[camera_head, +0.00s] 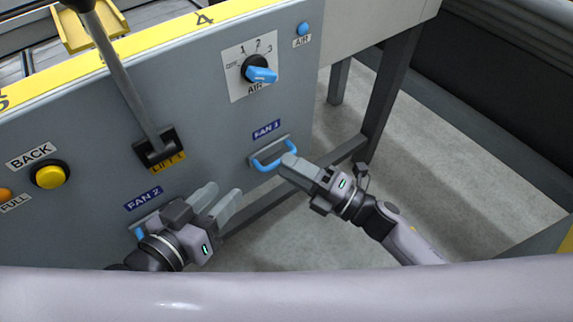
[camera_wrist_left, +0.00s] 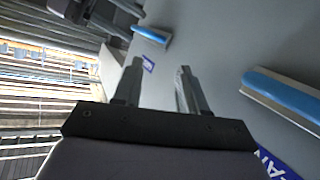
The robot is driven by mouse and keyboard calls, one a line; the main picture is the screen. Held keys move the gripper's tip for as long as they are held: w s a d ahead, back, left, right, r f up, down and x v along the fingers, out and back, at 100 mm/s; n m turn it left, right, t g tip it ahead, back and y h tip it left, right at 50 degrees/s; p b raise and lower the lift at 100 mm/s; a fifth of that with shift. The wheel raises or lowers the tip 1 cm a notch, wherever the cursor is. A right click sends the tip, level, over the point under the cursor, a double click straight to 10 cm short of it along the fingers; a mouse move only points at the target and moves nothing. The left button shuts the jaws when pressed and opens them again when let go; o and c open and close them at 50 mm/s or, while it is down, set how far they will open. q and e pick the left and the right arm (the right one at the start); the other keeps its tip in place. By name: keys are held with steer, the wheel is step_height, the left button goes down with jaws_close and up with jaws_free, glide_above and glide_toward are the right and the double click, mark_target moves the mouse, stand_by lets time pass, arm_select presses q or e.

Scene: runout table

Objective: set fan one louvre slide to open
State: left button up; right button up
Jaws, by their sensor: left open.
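The fan one louvre slide has a blue bar handle (camera_head: 268,167) on a grey plate below the FAN 1 label (camera_head: 266,131) in the head view. The handle also shows at the top of the left wrist view (camera_wrist_left: 150,35). My right gripper (camera_head: 288,162) is at the right end of this handle; its fingers overlap the handle, and I cannot tell whether they grip it. My left gripper (camera_head: 223,192) is open and empty, lower left of the handle and apart from it. Its two fingers show apart in the left wrist view (camera_wrist_left: 160,68).
The FAN 2 handle (camera_wrist_left: 285,95) is beside my left gripper, mostly hidden behind it in the head view. The panel also carries a lift lever (camera_head: 130,95), an AIR knob (camera_head: 261,74) and a yellow BACK button (camera_head: 50,174). Open floor lies right of the panel.

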arm_select(q)
steer(key=shift+a, duration=0.1)
arm_select(e)
steer(key=shift+x, duration=0.9)
jaws_close()
arm_select(q)
steer(key=shift+w+d+r+n+g+h+p, duration=0.1)
steer(key=shift+d+n+g+h+p, duration=0.1)
steer(key=shift+d+p, duration=0.3)
steer(key=shift+w+d+r+n+g+h+p, duration=0.1)
steer(key=shift+d+g+p, duration=0.1)
steer(key=shift+d+p, duration=0.3)
arm_select(e)
steer(key=s+d, duration=0.4)
steer(key=s, duration=0.2)
steer(key=shift+s+d, duration=0.15)
steer(key=shift+d, duration=0.25)
arm_select(q)
steer(key=shift+a, duration=0.15)
arm_select(e)
jaws_free()
